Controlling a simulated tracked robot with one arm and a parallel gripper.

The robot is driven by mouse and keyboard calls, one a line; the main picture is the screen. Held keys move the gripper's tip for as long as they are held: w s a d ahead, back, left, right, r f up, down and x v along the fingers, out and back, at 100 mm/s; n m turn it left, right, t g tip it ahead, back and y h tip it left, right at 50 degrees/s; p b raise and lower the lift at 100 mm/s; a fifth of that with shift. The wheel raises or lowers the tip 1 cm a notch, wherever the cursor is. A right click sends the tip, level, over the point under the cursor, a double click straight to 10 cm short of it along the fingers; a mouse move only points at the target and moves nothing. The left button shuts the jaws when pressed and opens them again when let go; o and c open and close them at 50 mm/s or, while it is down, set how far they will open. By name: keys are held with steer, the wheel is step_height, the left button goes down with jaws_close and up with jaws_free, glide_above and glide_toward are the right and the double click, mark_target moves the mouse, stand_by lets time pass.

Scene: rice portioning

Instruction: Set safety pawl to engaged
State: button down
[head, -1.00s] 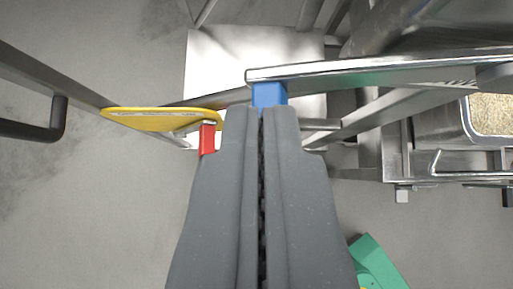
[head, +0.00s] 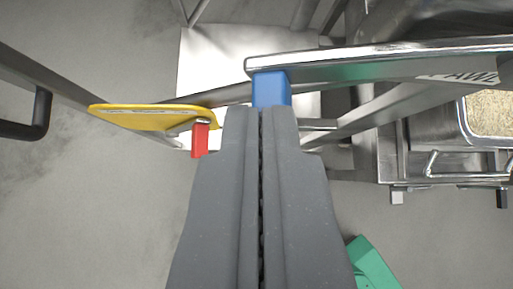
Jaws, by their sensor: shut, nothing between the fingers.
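A polished metal lever (head: 390,60) runs in from the right in the head view. Partly readable lettering like "PAWL" shows on its side, so it appears to be the safety pawl. A blue block (head: 271,88) hangs under the lever's left end. My gripper (head: 260,110) is shut and empty, its fingertips just below the blue block in the picture. The fingertips hide the block's lower edge, and I cannot tell if they touch it. A yellow plate (head: 140,117) with a red tab (head: 200,139) is left of the fingertips.
A metal pan of rice (head: 490,110) sits at the right in a steel frame. A dark bar with a handle (head: 38,115) is at the far left. A green object (head: 370,264) lies at lower right. Bare grey floor (head: 90,225) shows at lower left.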

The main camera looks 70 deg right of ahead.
steer(key=shift+f, duration=0.25)
steer(key=w+r+p+v, duration=0.1)
steer(key=w+r+v, duration=0.1)
steer(key=v, duration=1.1)
steer(key=shift+d, duration=0.15)
steer(key=shift+w, duration=0.15)
